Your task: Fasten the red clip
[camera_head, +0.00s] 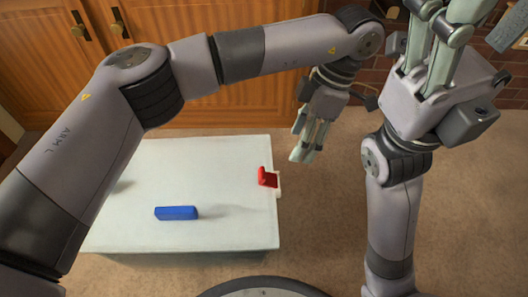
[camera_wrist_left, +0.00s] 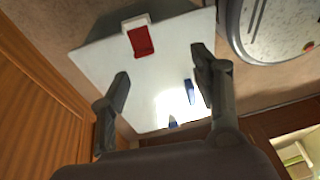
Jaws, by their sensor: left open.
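The red clip (camera_head: 269,179) sits at the right edge of a white-topped box or low table (camera_head: 215,165), by a small white mount (camera_head: 278,186). One part of the clip stands up on its left side. In the left wrist view the red clip (camera_wrist_left: 141,41) lies inside the edge, against the white mount (camera_wrist_left: 136,22). My left gripper (camera_head: 302,156) is above and to the right of the clip, pointing down, apart from it. Its fingers are spread and empty in the wrist view (camera_wrist_left: 162,78). My right gripper (camera_head: 440,40) points up at the upper right, its fingertips cut off.
A blue block (camera_head: 176,213) lies on the white top. The left wrist view shows this blue and a second blue thing (camera_wrist_left: 173,122) near the edge. Wooden cabinet doors (camera_head: 200,100) stand behind. Carpet (camera_head: 325,220) is clear to the right.

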